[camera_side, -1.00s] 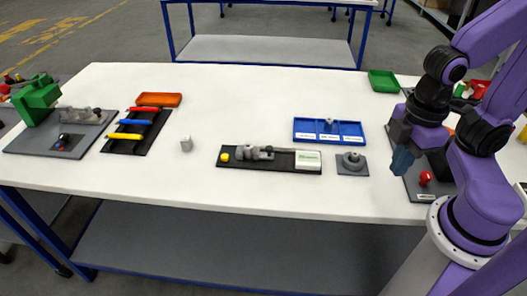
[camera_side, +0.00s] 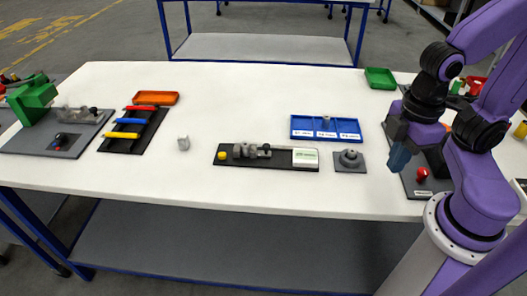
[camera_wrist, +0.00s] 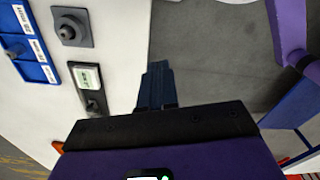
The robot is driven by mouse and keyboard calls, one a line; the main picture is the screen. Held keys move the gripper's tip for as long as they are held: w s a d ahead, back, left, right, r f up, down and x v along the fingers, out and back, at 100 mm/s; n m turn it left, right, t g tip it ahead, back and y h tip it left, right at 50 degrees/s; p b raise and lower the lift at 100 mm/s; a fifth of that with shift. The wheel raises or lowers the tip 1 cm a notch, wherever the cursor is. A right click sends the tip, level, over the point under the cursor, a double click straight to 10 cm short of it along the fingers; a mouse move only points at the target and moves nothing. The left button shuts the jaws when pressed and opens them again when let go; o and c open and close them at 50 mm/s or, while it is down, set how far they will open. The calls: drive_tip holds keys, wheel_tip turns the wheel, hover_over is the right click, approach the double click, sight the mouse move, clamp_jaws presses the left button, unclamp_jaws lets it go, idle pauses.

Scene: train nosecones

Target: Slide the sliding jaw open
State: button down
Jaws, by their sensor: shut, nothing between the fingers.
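A grey clamp-like fixture (camera_side: 250,151) with a small dark knob at its right end sits on a black base plate (camera_side: 280,161). A yellow button (camera_side: 222,156) is at the plate's left end and a white labelled block (camera_side: 305,157) at its right. I cannot tell which part is the sliding jaw, or its position. The plate's end with the labelled block (camera_wrist: 88,77) shows in the wrist view. My gripper (camera_side: 398,158) is shut and empty, its blue fingertips pointing down, well right of the fixture. The shut fingers (camera_wrist: 156,80) also show in the wrist view.
A plate with a red knob (camera_side: 422,174) lies beside my gripper. The white table (camera_side: 200,185) is clear in front.

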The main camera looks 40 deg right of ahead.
idle(0.4)
drive_tip(key=c, duration=1.5)
unclamp_jaws()
drive_tip(key=shift+o, duration=1.4)
drive_tip(key=shift+w+a+r, duration=0.1)
drive_tip(key=shift+w+a, duration=0.1)
drive_tip(key=shift+w, duration=0.05)
drive_tip(key=w+a+r+m, duration=0.3)
drive_tip(key=w+a, duration=0.3)
drive_tip(key=w, duration=0.3)
drive_tip(key=m+g+h, duration=0.1)
drive_tip(key=m+g, duration=0.2)
drive_tip(key=m, duration=0.3)
hover_over(266, 145)
drive_tip(key=a, duration=0.5)
drive_tip(key=w+d+f+m+g, duration=0.2)
drive_tip(key=w+d+m, duration=0.25)
drive_tip(key=w, duration=0.25)
drive_tip(key=shift+n+y, duration=0.3)
drive_tip(key=shift+n, duration=0.15)
drive_tip(key=x, duration=1.7)
drive_tip(key=shift+w+d+f, duration=0.15)
drive_tip(key=shift+w+d, duration=0.1)
